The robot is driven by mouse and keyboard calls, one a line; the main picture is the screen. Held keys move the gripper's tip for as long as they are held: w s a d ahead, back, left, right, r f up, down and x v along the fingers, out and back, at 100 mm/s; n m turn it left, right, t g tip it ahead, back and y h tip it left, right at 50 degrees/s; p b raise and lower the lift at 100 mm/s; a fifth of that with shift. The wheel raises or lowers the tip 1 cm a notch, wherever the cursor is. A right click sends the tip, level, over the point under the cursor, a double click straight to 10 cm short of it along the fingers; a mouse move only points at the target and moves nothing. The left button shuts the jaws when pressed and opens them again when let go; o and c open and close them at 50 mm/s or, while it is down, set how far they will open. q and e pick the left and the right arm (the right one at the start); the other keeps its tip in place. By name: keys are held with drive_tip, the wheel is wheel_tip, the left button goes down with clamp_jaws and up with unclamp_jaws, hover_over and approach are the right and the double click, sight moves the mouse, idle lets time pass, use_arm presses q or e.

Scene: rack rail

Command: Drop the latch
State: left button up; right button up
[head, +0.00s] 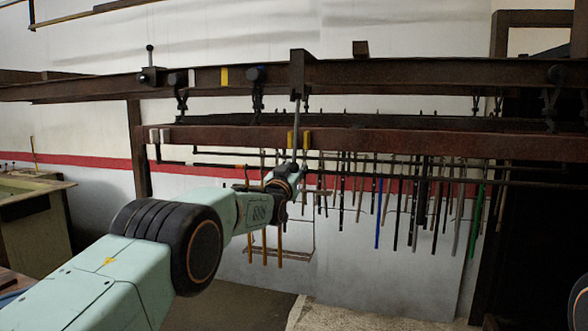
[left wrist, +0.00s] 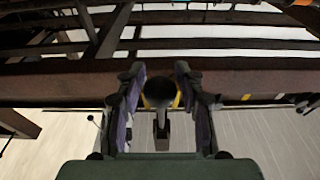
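My left gripper (head: 296,163) reaches up to the front of the brown rack rail (head: 400,142) in the head view. A pale upright rod (head: 297,110) comes down from the upper beam to the gripper. In the left wrist view, a dark round knob (left wrist: 158,90) on a short stem sits between the two fingers of my left gripper (left wrist: 159,75). The fingers are very close to its sides; I cannot tell whether they press on it. Yellow marks (head: 306,140) on the rail flank this spot. My right gripper is out of view.
An upper beam (head: 400,73) runs above the rail and carries a small upright lever (head: 150,56) at the left. Several thin rods (head: 377,212) hang behind and below the rail. A bench (head: 25,215) stands at the far left. A dark post (head: 490,230) stands at the right.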

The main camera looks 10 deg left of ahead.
use_arm(q)
drive_tip(key=o, duration=0.4)
drive_tip(key=shift+r, duration=0.1)
drive_tip(key=shift+s, duration=0.1)
drive_tip(key=shift+s+b, duration=0.3)
drive_tip(key=shift+s, duration=0.2)
drive_tip(key=shift+s+a+b, duration=0.15)
drive_tip(key=shift+s+b, duration=0.8)
drive_tip(key=shift+s, duration=2)
